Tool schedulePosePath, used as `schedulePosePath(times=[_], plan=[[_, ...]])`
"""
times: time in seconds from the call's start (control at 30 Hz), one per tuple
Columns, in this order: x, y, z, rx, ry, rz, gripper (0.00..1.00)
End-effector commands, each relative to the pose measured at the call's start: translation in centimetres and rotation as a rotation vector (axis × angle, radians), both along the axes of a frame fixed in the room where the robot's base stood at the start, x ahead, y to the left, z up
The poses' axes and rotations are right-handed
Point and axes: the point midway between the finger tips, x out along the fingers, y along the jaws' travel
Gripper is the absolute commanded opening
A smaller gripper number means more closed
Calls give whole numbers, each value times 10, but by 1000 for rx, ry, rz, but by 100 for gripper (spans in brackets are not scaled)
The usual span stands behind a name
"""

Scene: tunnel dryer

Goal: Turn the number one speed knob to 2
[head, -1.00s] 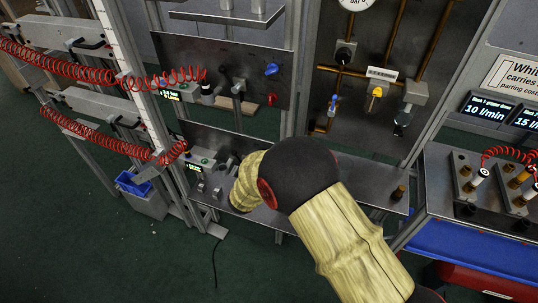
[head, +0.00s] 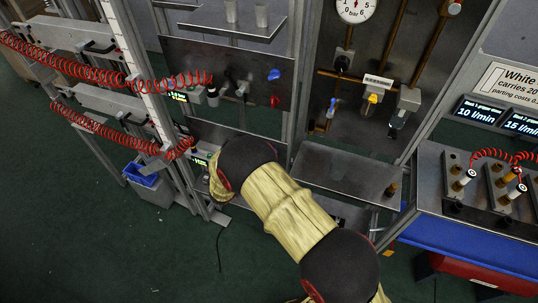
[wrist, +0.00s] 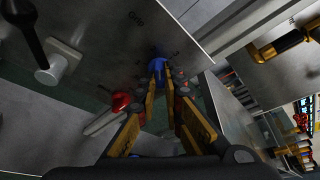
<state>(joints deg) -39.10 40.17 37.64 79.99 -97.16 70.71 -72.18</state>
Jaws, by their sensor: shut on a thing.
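In the wrist view, my gripper (wrist: 164,70) is closed around a blue knob (wrist: 159,60) on a grey metal panel (wrist: 105,60). The fingertips cover part of this knob, and I cannot read its setting. A red knob (wrist: 121,101) sits beside the left finger. In the head view, my arm hides the gripper and most of the lower panel. The upper panel (head: 230,65) shows another blue knob (head: 274,75) and red knob (head: 274,101), both untouched.
A small display (head: 179,97) sits at the upper panel's left. A metal shelf (head: 345,172) lies right of my arm, under a panel with copper pipes and a gauge (head: 355,9). Red coiled hoses (head: 70,70) hang at left. Green floor is open at the front left.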

Motion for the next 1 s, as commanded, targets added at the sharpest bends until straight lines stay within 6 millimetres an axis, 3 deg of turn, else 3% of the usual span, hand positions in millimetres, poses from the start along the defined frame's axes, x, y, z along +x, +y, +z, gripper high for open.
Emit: schedulePosePath(times=[0.4, 0.97, 1.0], plan=[[3, 2, 1, -183, 61, 2, 0], [4, 3, 2, -210, 69, 2, 0], [4, 3, 2, -210, 69, 2, 10]])
